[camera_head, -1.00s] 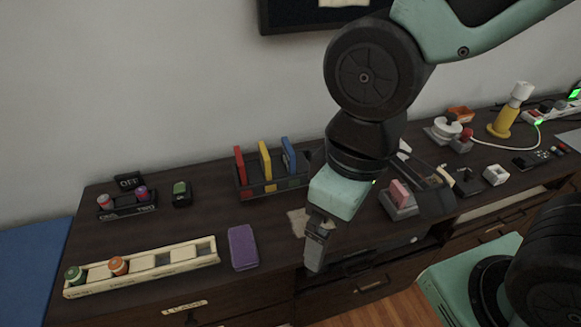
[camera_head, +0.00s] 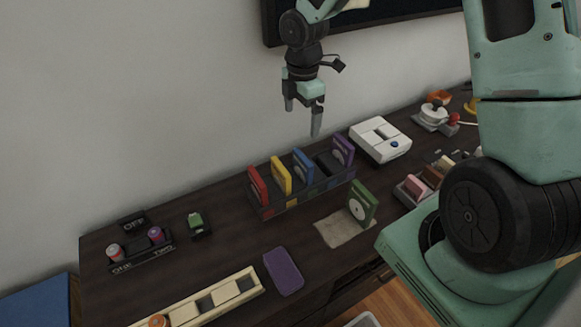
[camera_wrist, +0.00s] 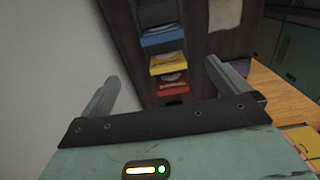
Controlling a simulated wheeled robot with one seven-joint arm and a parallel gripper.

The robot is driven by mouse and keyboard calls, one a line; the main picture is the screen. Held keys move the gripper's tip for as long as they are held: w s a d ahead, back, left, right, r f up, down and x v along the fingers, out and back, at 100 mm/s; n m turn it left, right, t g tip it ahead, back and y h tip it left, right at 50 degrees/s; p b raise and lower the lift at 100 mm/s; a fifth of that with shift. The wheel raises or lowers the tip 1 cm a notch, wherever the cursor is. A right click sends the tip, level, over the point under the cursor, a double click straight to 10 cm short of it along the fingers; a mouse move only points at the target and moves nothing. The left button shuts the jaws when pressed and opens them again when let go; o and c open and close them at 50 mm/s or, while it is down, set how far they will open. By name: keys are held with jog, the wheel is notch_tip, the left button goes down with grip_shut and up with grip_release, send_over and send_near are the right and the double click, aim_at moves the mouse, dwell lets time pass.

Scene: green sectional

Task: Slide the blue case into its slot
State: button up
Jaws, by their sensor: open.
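The blue case (camera_head: 303,166) stands upright in the dark rack (camera_head: 293,201), between the yellow case (camera_head: 281,175) and a dark gap. Its top is roughly in line with its neighbours; its lower edge is hidden. It also shows in the wrist view (camera_wrist: 164,37) beyond the yellow and red cases. My gripper (camera_head: 303,113) is open and empty, above and apart from the blue case, fingers pointing down. Both fingers show in the wrist view (camera_wrist: 162,73) with nothing between them.
The red case (camera_head: 258,185) and purple case (camera_head: 343,150) also stand in the rack. A green case (camera_head: 362,203) stands on a beige mat (camera_head: 340,232) in front. A white device (camera_head: 380,140) is right of the rack. The wall is close behind.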

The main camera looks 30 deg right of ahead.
aim_at(303, 157)
notch_tip(303, 157, down, 11)
jog(key=shift+s+f+p, duration=0.1)
jog(key=shift+f+p, duration=0.1)
jog(key=shift+p, duration=0.25)
jog(key=shift+s+d+f+p, duration=0.15)
jog(key=shift+f+p, duration=0.1)
jog(key=shift+f, duration=0.65)
jog(key=shift+w+d+f+p, duration=0.1)
jog(key=shift+f+p, duration=0.2)
jog(key=shift+f, duration=0.6)
jog(key=shift+s+d+f+p, duration=0.15)
jog(key=shift+f+p, duration=0.1)
jog(key=shift+f, duration=0.65)
jog(key=c, duration=0.9)
